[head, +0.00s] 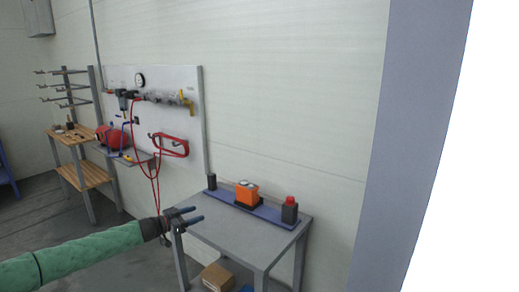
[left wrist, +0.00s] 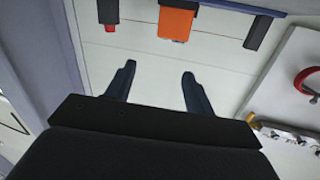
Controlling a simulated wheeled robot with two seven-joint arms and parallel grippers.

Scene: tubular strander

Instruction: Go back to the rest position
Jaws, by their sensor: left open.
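My left gripper (head: 190,217) reaches in from the left in the head view, on my green-sleeved arm. Its two fingers are apart with nothing between them. It is near the left edge of the grey table (head: 225,235). In the left wrist view the open fingers (left wrist: 158,85) point toward an orange device (left wrist: 176,24) and a dark container (left wrist: 108,10), apart from both. The orange device also shows on the table in the head view (head: 247,193). My right gripper is in neither view.
A black bottle with a red cap (head: 290,211) and a small black item (head: 212,182) stand on the table's blue strip. A cardboard box (head: 217,277) is below. A wall panel (head: 185,125) carries pipes and red hose. A wooden bench (head: 72,136) stands at left. Floor shows between.

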